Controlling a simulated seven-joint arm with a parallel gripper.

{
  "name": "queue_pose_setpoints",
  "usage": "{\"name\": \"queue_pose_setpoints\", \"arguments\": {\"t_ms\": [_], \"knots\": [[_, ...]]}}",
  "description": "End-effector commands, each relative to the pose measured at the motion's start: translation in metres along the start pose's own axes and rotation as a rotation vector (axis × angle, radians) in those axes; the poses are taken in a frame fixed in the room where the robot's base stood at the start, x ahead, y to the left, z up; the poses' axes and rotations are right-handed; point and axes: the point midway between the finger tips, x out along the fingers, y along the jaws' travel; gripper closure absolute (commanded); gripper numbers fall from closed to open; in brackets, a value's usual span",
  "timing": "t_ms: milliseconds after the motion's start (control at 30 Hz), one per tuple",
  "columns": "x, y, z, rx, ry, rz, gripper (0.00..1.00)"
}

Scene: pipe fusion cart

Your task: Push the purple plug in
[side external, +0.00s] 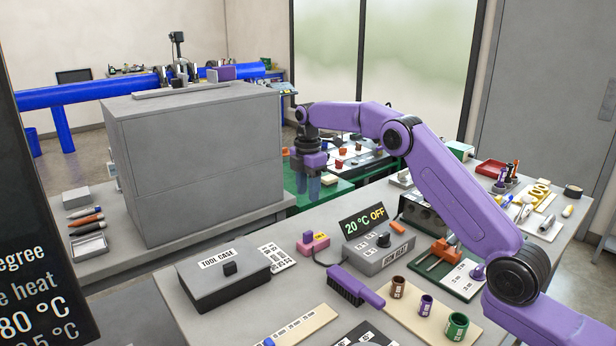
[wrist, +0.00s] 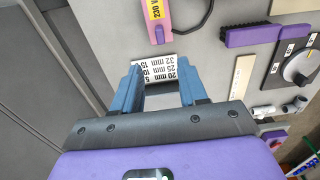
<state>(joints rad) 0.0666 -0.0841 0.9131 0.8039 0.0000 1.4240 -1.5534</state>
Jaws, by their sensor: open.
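A pink-purple plug piece (side external: 313,242) with a yellow label sits on the grey bench, between the tool case and the heater control box, with a dark cable beside it. In the wrist view, a pink body with a yellow "230 V" label (wrist: 156,14) is at the top edge, partly cut off. I cannot tell how far the plug is seated. My gripper (side external: 308,187) is up and away from it, near the tall grey cabinet. In the wrist view my gripper (wrist: 158,78) is open, its blue fingers apart and empty, with the plug piece beyond the fingertips.
A tool case (side external: 228,272), a heater control box (side external: 380,250) reading "20 °C OFF" and a purple brush (side external: 355,287) stand around the plug. A printed size card (wrist: 160,72) shows between my fingers. The tall grey cabinet (side external: 195,165) is close to my gripper.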

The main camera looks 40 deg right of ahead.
Motion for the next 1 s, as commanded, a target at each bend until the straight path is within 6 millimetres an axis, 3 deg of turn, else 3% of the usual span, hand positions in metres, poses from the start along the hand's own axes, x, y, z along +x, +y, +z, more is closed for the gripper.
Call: {"name": "queue_pose_setpoints", "arguments": {"t_ms": [100, 300, 833, 1000], "knots": [[-0.018, 0.001, 0.0, 0.0, 0.0, 0.002, 0.57], [-0.033, 0.0, 0.0, 0.0, 0.0, 0.0, 0.57], [-0.036, -0.001, -0.001, 0.0, 0.0, -0.001, 0.57], [-0.042, -0.009, -0.019, 0.014, 0.0, 0.001, 0.57]]}}
